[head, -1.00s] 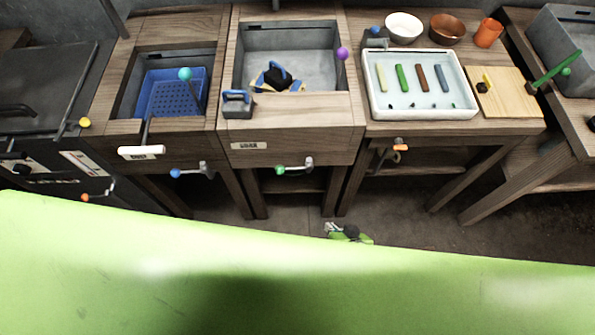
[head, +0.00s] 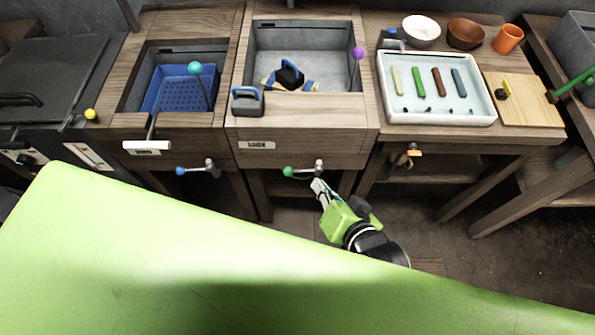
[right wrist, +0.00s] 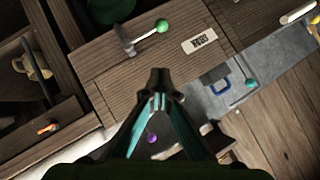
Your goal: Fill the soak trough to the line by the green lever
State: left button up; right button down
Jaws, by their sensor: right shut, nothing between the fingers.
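The trough with grey inner walls (head: 335,70) is set in the middle wooden stand. A dark block with a blue handle (head: 290,74) and yellow-blue pieces lie in it. I cannot make out a fill line or a water level. The green lever (head: 290,171) sticks out of the stand's front, its green knob pointing left; it also shows in the right wrist view (right wrist: 162,26). My right gripper (head: 317,187) is shut and empty, just below and to the right of the green knob. In the wrist view its tips (right wrist: 159,78) show apart from the lever. My left gripper is not in view.
A blue-knobbed lever (head: 183,170) is on the left stand, an orange-knobbed lever (head: 414,150) on the right one. A purple-knobbed rod (head: 358,56) and a grey block with a blue handle (head: 247,101) are at the trough. A white tray (head: 440,117) stands to the right.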

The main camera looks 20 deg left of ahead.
jog(key=shift+w, duration=0.1)
send_over(306, 170)
jog(key=s, duration=0.4)
notch_tip(306, 170, down, 5)
jog(key=shift+w+a+f, duration=0.15)
jog(key=shift+a+f, duration=0.15)
jog(key=shift+f, duration=0.3)
jog(key=shift+w+a+f, duration=0.1)
jog(key=shift+a+f, duration=0.2)
jog(key=shift+f, duration=0.3)
jog(key=shift+w+a+f, duration=0.15)
jog(key=shift+a+f, duration=0.15)
jog(key=shift+f, duration=0.3)
jog(key=shift+d, duration=0.1)
